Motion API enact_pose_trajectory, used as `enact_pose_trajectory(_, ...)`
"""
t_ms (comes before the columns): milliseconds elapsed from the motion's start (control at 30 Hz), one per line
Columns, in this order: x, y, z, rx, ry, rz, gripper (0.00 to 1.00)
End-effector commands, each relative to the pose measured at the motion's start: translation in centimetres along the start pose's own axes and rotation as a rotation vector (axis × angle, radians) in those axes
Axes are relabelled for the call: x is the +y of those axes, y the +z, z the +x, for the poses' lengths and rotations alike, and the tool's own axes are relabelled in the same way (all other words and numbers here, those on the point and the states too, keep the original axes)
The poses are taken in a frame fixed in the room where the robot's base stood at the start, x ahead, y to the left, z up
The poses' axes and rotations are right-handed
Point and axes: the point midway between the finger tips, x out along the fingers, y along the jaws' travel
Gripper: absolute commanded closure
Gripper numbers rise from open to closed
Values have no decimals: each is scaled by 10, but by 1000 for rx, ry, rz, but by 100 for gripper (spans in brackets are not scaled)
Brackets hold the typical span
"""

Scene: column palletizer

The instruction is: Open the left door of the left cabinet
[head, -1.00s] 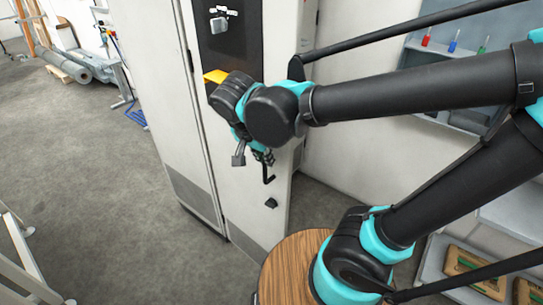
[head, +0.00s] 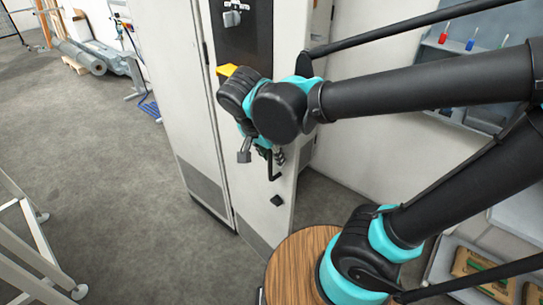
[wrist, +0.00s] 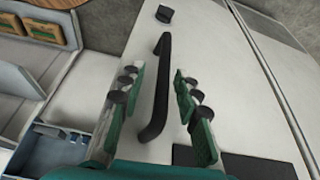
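A tall pale cabinet (head: 168,100) with a grey lower band stands left of the middle in the head view. Its front panel (head: 249,205) carries a black handle (head: 274,168), partly hidden behind my gripper (head: 262,156). In the wrist view the handle (wrist: 160,88) stands upright between the two green-padded fingers of my gripper (wrist: 160,76). The fingers are open, one on each side of the handle, with a visible gap on both sides. A small black knob or latch (head: 277,200) sits below the handle, and shows in the wrist view (wrist: 164,14).
A round wooden top (head: 292,262) is at my base. A pale metal frame (head: 38,240) stands at lower left. Shelves with wooden-edged trays (head: 478,275) are at right.

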Motion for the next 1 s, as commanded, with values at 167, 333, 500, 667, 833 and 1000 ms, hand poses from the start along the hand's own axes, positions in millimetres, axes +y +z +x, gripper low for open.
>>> enact_pose_trajectory(167,0,0,-1,0,-1,0,68)
enact_pose_trajectory(333,0,0,-12,0,-1,-1,68)
enact_pose_trajectory(500,-1,0,-41,0,-3,-3,68)
enact_pose_trajectory(667,0,0,-73,0,-1,-3,68)
enact_pose_trajectory(833,0,0,-101,0,-2,-2,68)
enact_pose_trajectory(1000,0,0,-116,0,-1,-1,68)
